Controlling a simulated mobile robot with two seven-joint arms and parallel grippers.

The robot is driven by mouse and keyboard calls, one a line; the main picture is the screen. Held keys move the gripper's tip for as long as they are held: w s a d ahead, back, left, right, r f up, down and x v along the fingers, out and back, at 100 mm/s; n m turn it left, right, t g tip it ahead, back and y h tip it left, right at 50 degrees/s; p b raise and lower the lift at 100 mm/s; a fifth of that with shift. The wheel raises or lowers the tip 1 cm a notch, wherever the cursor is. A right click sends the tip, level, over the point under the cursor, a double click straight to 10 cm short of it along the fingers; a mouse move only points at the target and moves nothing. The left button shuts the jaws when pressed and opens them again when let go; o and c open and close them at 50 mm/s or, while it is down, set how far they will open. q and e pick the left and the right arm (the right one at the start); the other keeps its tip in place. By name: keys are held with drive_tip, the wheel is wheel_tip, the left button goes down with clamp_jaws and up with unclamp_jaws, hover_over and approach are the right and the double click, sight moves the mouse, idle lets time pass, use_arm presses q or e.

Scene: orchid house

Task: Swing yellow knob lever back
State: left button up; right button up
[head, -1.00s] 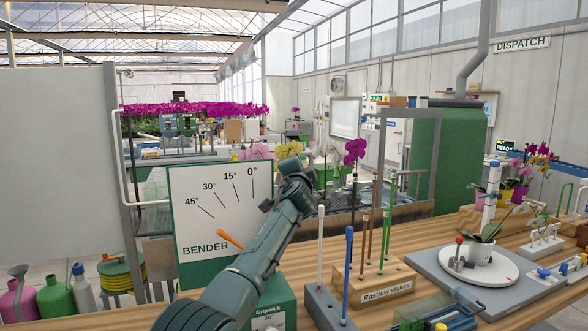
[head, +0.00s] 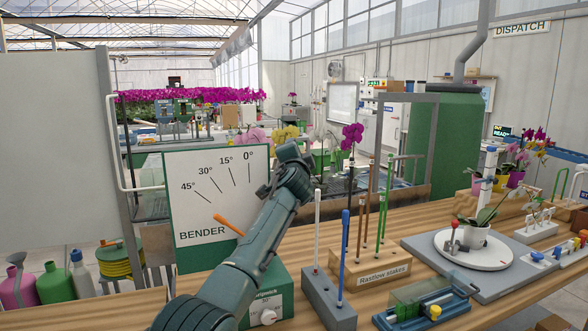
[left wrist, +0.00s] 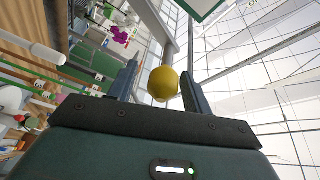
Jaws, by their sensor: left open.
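The yellow knob (left wrist: 163,84) is a round ball in the left wrist view, on the end of a thin grey rod. It appears between the two fingers of my left gripper (left wrist: 159,71), which stand apart on either side of it. I cannot tell whether either finger touches it. In the head view my left arm (head: 265,225) reaches up beside the bender board (head: 190,205), and its gripper end hides the knob. The board has angle marks and an orange pointer (head: 228,224) low down. My right gripper is out of view.
The green bender base (head: 278,292) stands under my arm. An orchid turntable (head: 473,257) is farther right.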

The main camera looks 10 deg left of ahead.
use_arm(q)
drive_tip(key=shift+s+d+f, duration=0.1)
drive_tip(key=shift+s+f, duration=0.05)
drive_tip(key=shift+s, duration=0.7)
drive_tip(key=s+d+b, duration=0.1)
drive_tip(key=s, duration=0.9)
drive_tip(key=shift+s+d+f+b, duration=0.2)
drive_tip(key=shift+d+f+b, duration=0.2)
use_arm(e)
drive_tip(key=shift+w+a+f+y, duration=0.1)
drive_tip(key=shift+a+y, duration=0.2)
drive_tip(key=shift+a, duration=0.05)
